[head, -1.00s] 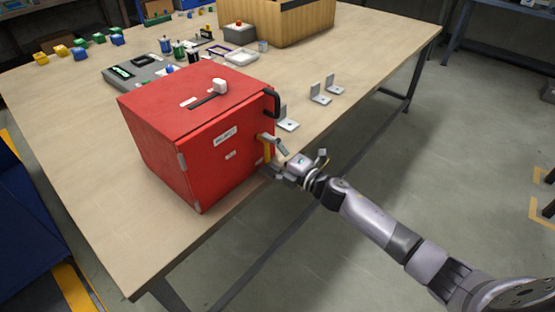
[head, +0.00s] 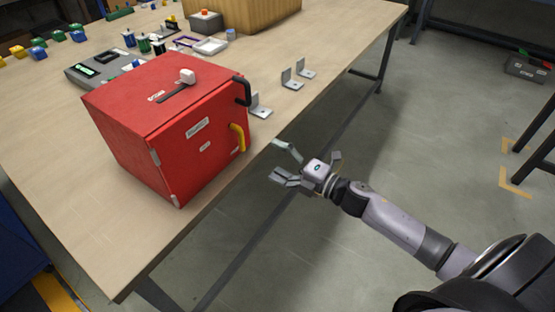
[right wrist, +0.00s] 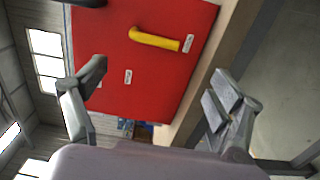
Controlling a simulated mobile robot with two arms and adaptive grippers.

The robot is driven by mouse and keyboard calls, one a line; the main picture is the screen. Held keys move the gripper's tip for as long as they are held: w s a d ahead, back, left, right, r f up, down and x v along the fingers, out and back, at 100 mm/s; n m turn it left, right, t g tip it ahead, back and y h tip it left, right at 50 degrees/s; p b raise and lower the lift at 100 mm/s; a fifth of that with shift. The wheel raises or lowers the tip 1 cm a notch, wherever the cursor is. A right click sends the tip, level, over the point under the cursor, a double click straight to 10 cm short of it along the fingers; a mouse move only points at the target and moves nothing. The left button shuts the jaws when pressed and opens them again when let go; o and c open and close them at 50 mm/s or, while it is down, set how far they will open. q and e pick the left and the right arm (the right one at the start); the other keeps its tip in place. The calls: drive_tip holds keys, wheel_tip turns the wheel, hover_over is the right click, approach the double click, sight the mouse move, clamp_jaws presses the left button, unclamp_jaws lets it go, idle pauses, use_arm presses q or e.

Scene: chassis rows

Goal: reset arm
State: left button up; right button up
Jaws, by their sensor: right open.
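My right gripper (head: 284,164) is open and empty, just off the table's edge, to the right of the red box and apart from it. In the right wrist view its two fingers (right wrist: 158,82) are spread wide, with the red box (right wrist: 115,50) beyond them. In the head view the red box (head: 140,135) stands near the table's edge with its door face toward the gripper side. A yellow handle (head: 238,138) is on that face and also shows in the right wrist view (right wrist: 153,40). My left gripper is not in view.
A black handle (head: 242,90) sits at the box's upper corner. Metal angle brackets (head: 292,78) stand on the wooden table (head: 330,40) behind the gripper. A wooden crate (head: 255,12) is at the back. The floor right of the table is clear around my arm.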

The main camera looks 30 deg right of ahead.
drive_tip(key=s+d+f+m+g+h+p, duration=0.1)
drive_tip(key=s+d+f+m+g+h, duration=0.2)
drive_tip(key=f, duration=0.7)
drive_tip(key=s+d+f+m+h, duration=0.2)
drive_tip(key=s+f+m, duration=0.3)
drive_tip(key=f, duration=0.6)
drive_tip(key=s+d+f+m+g+h+p, duration=0.1)
drive_tip(key=s+d+f+m+g+h, duration=0.3)
drive_tip(key=f, duration=0.6)
drive_tip(key=s+a+f+m+g+p, duration=0.1)
drive_tip(key=s+a+f+m+g, duration=0.15)
drive_tip(key=s+f+m, duration=0.7)
drive_tip(key=s+a+f+g, duration=0.1)
drive_tip(key=s+a+f, duration=0.1)
drive_tip(key=s, duration=0.6)
drive_tip(key=s+a+f+g, duration=0.2)
drive_tip(key=s+a+f, duration=0.1)
drive_tip(key=s, duration=0.6)
drive_tip(key=s+a+f+g, duration=0.2)
drive_tip(key=s+f, duration=0.2)
drive_tip(key=s, duration=0.4)
drive_tip(key=shift+s+a+f+p, duration=0.2)
drive_tip(key=shift+a+p, duration=0.1)
drive_tip(key=shift+p, duration=0.15)
